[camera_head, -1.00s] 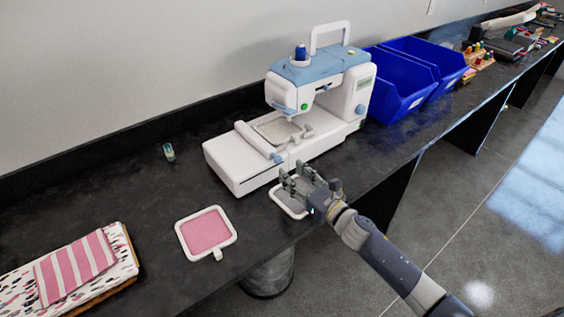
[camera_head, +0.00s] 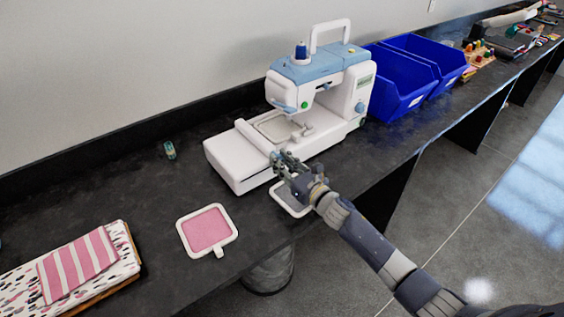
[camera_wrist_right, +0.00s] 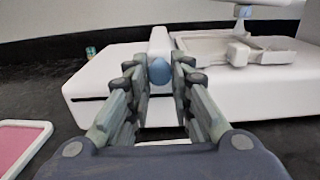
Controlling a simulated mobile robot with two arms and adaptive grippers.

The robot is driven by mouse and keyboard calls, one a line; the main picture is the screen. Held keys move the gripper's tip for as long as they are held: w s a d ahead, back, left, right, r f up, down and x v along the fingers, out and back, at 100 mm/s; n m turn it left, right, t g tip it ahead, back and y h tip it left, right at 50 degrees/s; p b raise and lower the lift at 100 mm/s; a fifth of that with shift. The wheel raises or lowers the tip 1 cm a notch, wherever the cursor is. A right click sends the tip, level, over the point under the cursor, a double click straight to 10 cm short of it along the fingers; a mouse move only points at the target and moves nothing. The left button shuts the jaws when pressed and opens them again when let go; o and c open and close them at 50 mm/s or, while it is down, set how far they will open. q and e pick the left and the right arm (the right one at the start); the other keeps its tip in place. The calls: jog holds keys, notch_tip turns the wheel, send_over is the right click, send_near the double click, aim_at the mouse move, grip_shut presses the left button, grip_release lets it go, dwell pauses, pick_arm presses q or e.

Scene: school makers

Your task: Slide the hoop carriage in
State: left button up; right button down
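The white and blue embroidery machine (camera_head: 318,90) stands on the dark counter. Its hoop carriage (camera_head: 256,137) is a white bar lying across the flat bed, with a rounded blue end facing me (camera_wrist_right: 159,70). A white-framed hoop (camera_head: 272,119) lies beside the carriage under the machine head; it also shows in the right wrist view (camera_wrist_right: 205,46). My right gripper (camera_head: 279,158) is at the front end of the carriage. In the wrist view its open fingers (camera_wrist_right: 158,80) stand either side of the blue end, with narrow gaps showing. My left gripper is out of view.
A grey hoop (camera_head: 288,197) lies on the counter, partly under my right arm. A pink hoop (camera_head: 207,230), folded fabric (camera_head: 75,265) and a small green spool (camera_head: 169,150) lie to the left. Blue bins (camera_head: 405,88) stand right of the machine.

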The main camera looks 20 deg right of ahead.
aim_at(281, 146)
jog(key=shift+w+d+f+b, duration=0.1)
jog(key=shift+w+d+b, duration=0.15)
jog(key=shift+d, duration=0.3)
jog(key=shift+w+d+r+b, duration=0.1)
jog(key=shift+w+d+b, duration=0.1)
jog(key=shift+d+b, duration=0.25)
jog(key=shift+w+d+f+b, duration=0.1)
jog(key=shift+w+d+b, duration=0.1)
jog(key=shift+d, duration=0.45)
jog(key=shift+w+d, duration=0.1)
jog(key=shift+d, duration=0.2)
jog(key=c, duration=1.4)
grip_release()
jog(key=shift+c, duration=0.2)
jog(key=v, duration=1.2)
